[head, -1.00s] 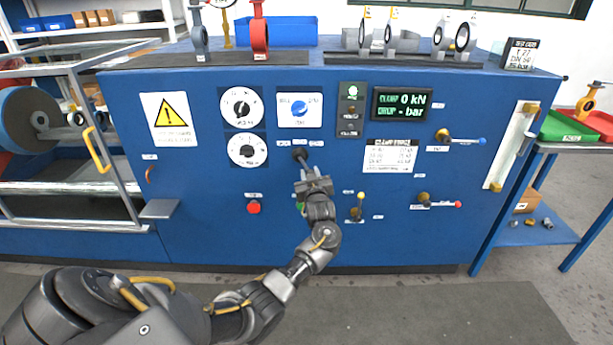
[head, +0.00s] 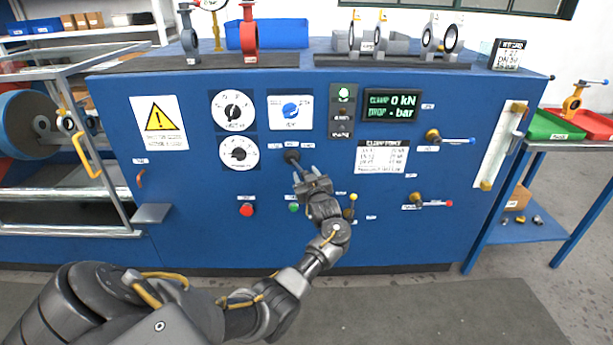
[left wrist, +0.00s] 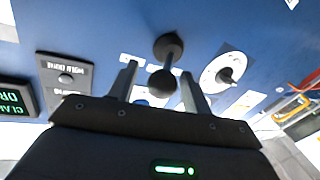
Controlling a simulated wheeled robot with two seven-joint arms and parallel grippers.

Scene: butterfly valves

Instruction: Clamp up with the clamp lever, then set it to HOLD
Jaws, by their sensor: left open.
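A black ball-ended lever (head: 292,156) sticks out of the blue panel below the blue selector knob (head: 290,109). I take it for the clamp lever; its labels are too small to read. In the left wrist view its round black knob (left wrist: 162,83) stands between my open fingers, apart from both as far as I can tell. My left gripper (head: 304,173) is open, just below and right of the lever in the head view. The display (head: 393,105) reads CLAMP 0 kN and DROP - bar. My right gripper is not in view.
A red button (head: 246,209), a green button (head: 294,208) and a small yellow lever (head: 350,211) sit low near my arm. A blue-tipped lever (head: 435,136) and a red-tipped lever (head: 418,201) are to the right. Two dials (head: 233,111) are to the left.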

